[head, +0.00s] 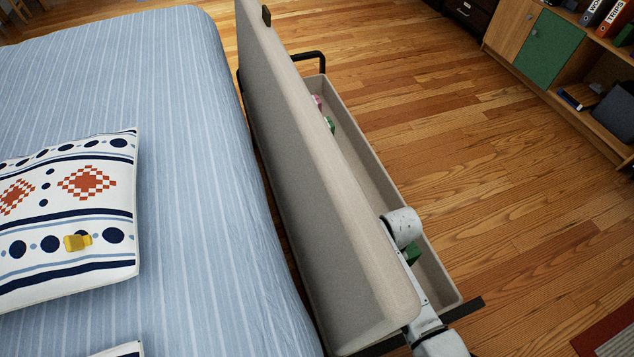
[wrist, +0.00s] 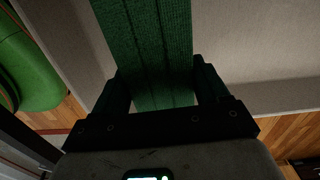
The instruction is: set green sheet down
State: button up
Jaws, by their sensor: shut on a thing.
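The green sheet (wrist: 150,45) is a dark green ribbed cloth in the wrist view, running from the top edge down between my fingers. My gripper (wrist: 162,85) is shut on it, with one dark finger at each side. In the head view a small green patch (head: 412,253) shows beside my white arm at the near end of the open storage bench (head: 443,277); I cannot tell if it is the sheet. The raised lid hides my gripper in that view. The wrist view shows pale fabric-like surfaces behind the sheet; whether the sheet touches them is unclear.
The upright beige lid (head: 320,180) stands between the bed (head: 200,110) and the bench's inside. Small pink and green things (head: 329,124) lie toward the bench's far end. A bright green rounded thing (wrist: 28,65) is at the wrist view's left. Wooden floor (head: 520,200) is clear to the right.

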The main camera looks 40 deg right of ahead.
jog(key=shift+a+m, duration=0.15)
jog(key=shift+m, duration=0.15)
notch_tip(320, 180, down, 10)
jog(key=b, duration=0.3)
jog(key=shift+r, duration=0.1)
jog(key=shift+b, duration=0.35)
jog(key=o, duration=1.4)
notch_tip(320, 180, up, 12)
jog(key=p, duration=0.4)
